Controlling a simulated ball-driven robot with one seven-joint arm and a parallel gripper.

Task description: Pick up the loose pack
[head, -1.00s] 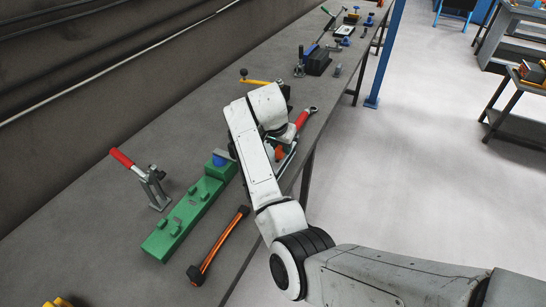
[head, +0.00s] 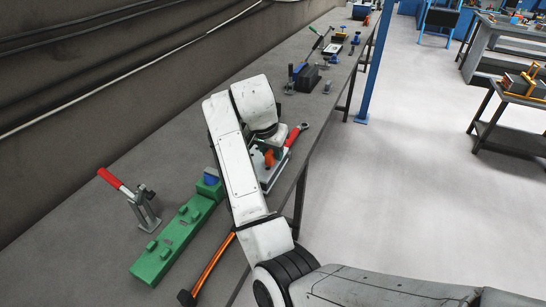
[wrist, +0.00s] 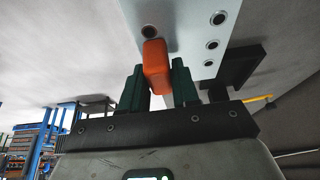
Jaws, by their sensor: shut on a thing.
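A small orange block (wrist: 156,66), which I take to be the loose pack, sits between the dark green fingers of my gripper (wrist: 159,84) in the wrist view. My gripper is shut on it. A pale metal plate with a row of holes (wrist: 190,30) is right behind the block; I cannot tell whether they touch or are joined. In the head view the orange block (head: 269,158) shows just below my wrist, over the pale plate (head: 280,170) near the bench's right edge. My forearm hides part of this spot.
A green fixture (head: 172,245) with a blue piece, a red-handled clamp (head: 130,197) and an orange-shafted bar (head: 212,268) lie on the grey bench (head: 100,245). A red-handled wrench (head: 297,134) is beside the plate. Black blocks (head: 307,78) stand farther back. A blue post (head: 367,70) rises at the right edge.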

